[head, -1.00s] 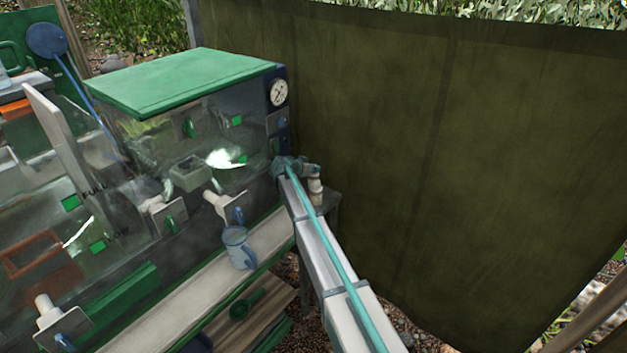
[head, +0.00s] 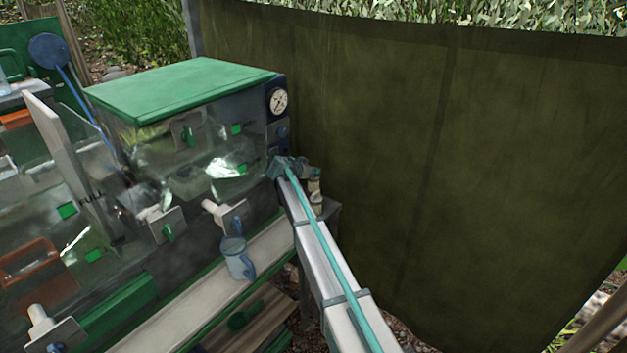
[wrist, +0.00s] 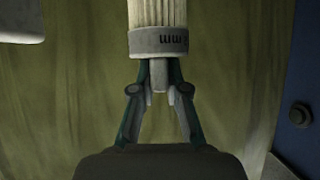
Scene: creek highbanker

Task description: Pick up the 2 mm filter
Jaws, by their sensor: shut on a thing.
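In the wrist view a filter (wrist: 157,13) with a cream, ribbed body and a grey collar stands above my fingertips, its top cut off by the frame. The collar bears "mm" upside down; I cannot read the number. My gripper (wrist: 159,80) is shut on the filter's narrow grey stem, just below the collar.
A dark blue panel (wrist: 302,85) with a bolt is close on the right in the wrist view; a pale block (wrist: 20,20) is at upper left. The head view shows a green-lidded clear tank (head: 180,85), a blue jug (head: 235,258) on a ledge and a dark green tarp (head: 470,170).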

